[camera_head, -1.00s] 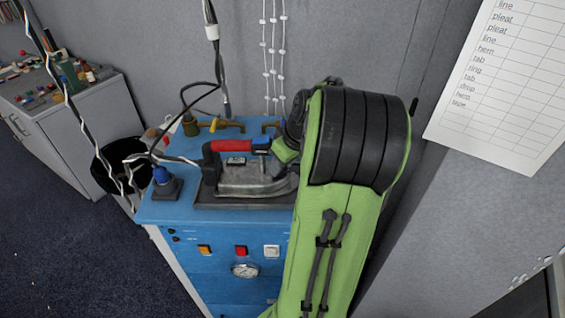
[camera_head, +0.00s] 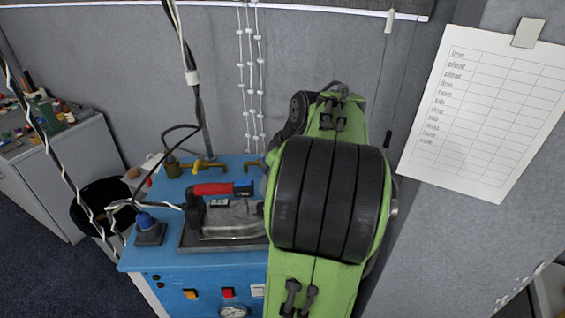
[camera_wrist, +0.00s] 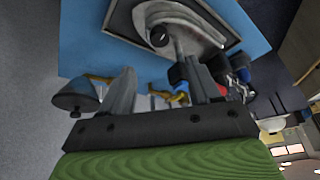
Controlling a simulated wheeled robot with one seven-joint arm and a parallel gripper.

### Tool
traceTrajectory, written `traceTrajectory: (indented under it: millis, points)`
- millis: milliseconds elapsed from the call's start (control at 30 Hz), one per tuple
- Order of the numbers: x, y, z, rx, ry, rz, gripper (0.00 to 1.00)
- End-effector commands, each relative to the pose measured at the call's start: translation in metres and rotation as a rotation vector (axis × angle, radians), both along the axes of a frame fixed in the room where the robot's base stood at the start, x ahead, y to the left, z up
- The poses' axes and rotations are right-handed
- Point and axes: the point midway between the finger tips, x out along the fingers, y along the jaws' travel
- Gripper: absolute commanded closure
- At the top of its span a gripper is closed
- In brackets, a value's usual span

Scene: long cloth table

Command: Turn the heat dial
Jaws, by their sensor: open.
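A steam iron with a red and black handle (camera_head: 222,188) and grey body (camera_head: 232,220) rests on a dark tray on the blue cabinet (camera_head: 195,262). In the wrist view, the grey iron body (camera_wrist: 182,22) is at the top, with a round black knob (camera_wrist: 159,37) on it. I cannot tell for sure whether this knob is the heat dial. In the head view my green arm hides the gripper and the iron's right end.
A blue-capped fixture (camera_head: 148,230) stands left of the iron. Brass valves (camera_head: 205,166) and a hanging cable (camera_head: 190,75) are behind it. A black bin (camera_head: 98,205) is at left. A paper chart (camera_head: 480,110) hangs on the right wall.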

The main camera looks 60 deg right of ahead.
Motion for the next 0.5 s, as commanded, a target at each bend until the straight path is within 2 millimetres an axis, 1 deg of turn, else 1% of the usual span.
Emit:
traceTrajectory:
  millis: [33,100,200,300,500]
  points:
    - [-0.005,-0.001,0.017,-0.003,-0.001,-0.004,0.38]
    - [-0.011,0.0,0.03,-0.003,0.0,-0.003,0.38]
    - [-0.016,0.001,0.041,0.0,-0.001,-0.002,0.38]
    - [-0.018,0.002,0.045,0.001,0.0,-0.002,0.38]
    - [-0.018,0.002,0.044,0.0,0.0,-0.001,0.38]
